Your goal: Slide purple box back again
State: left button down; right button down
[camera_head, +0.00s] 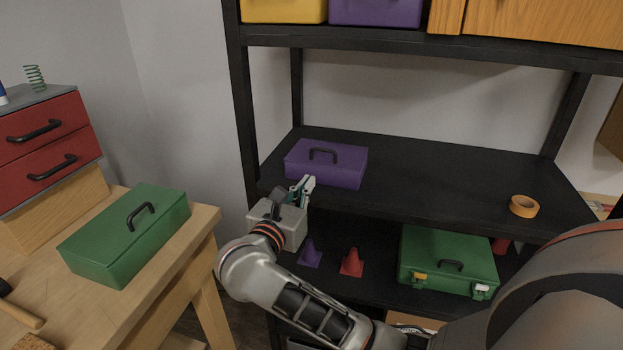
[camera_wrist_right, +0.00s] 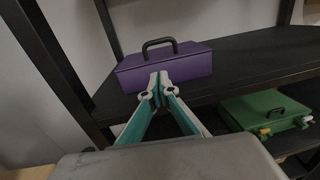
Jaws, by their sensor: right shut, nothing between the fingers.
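The purple box (camera_head: 335,168) with a dark handle sits on the middle black shelf (camera_head: 430,185), near its left end. It also shows in the right wrist view (camera_wrist_right: 185,68), straight beyond my fingers. My right gripper (camera_head: 306,183) is shut and empty, at the left part of the box's front face. In the right wrist view the closed fingertips (camera_wrist_right: 158,78) overlap the lower front of the box. I cannot tell whether they touch it. My left gripper is not in view.
An orange tape roll (camera_head: 523,206) lies at the shelf's right. Below are a purple cone (camera_head: 310,253), a red cone (camera_head: 351,262) and a green case (camera_head: 447,262). Another purple box (camera_head: 376,11) is on the upper shelf. A green box (camera_head: 127,233) sits on the wooden table at left.

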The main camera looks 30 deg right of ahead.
aim_at(317, 174)
jog(key=x, duration=0.3)
jog(key=shift+w+d, duration=0.1)
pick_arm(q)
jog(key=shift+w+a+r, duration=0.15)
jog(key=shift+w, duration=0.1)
pick_arm(e)
jog(key=shift+w+d, duration=0.1)
jog(key=shift+d, duration=0.05)
